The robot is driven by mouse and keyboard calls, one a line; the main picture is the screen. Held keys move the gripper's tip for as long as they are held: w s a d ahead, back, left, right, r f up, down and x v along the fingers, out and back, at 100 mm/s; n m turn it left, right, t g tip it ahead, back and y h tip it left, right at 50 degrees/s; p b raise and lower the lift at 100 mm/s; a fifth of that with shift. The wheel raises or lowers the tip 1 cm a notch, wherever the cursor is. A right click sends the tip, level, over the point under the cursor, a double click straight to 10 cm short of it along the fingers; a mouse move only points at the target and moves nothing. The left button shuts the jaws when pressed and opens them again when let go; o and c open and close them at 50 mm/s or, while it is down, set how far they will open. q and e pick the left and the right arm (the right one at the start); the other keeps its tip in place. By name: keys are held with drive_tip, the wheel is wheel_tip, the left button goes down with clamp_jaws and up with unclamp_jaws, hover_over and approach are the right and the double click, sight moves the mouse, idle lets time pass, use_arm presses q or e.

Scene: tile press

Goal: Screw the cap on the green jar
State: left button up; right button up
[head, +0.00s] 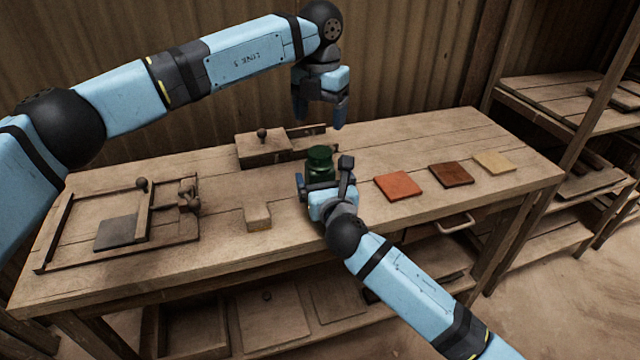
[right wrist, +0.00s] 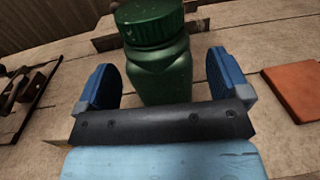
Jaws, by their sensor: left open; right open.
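The green jar (head: 320,172) stands upright on the wooden workbench. A dark green cap (head: 319,152) sits on its top; whether it is screwed tight cannot be told. In the right wrist view the jar (right wrist: 165,75) stands between the open fingers, with the ribbed cap (right wrist: 150,22) above them. My right gripper (head: 325,185) is open around the jar's body, with a gap visible on each side in the wrist view (right wrist: 163,80). My left gripper (head: 321,112) is open and empty, pointing down above the jar and the back of the bench.
A wooden box with a knob (head: 262,148) stands behind the jar. A wooden block (head: 258,217) lies left of it and a press frame (head: 175,226) further left. Orange (head: 398,186), brown (head: 451,174) and tan (head: 494,162) tiles lie to the right.

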sight(320, 151)
drive_tip(key=shift+x, duration=1.7)
drive_tip(key=c, duration=1.6)
clamp_jaws()
use_arm(q)
drive_tip(key=n, duration=0.4)
drive_tip(key=shift+n, duration=0.3)
drive_tip(key=shift+f, duration=4)
drive_tip(key=c, duration=0.9)
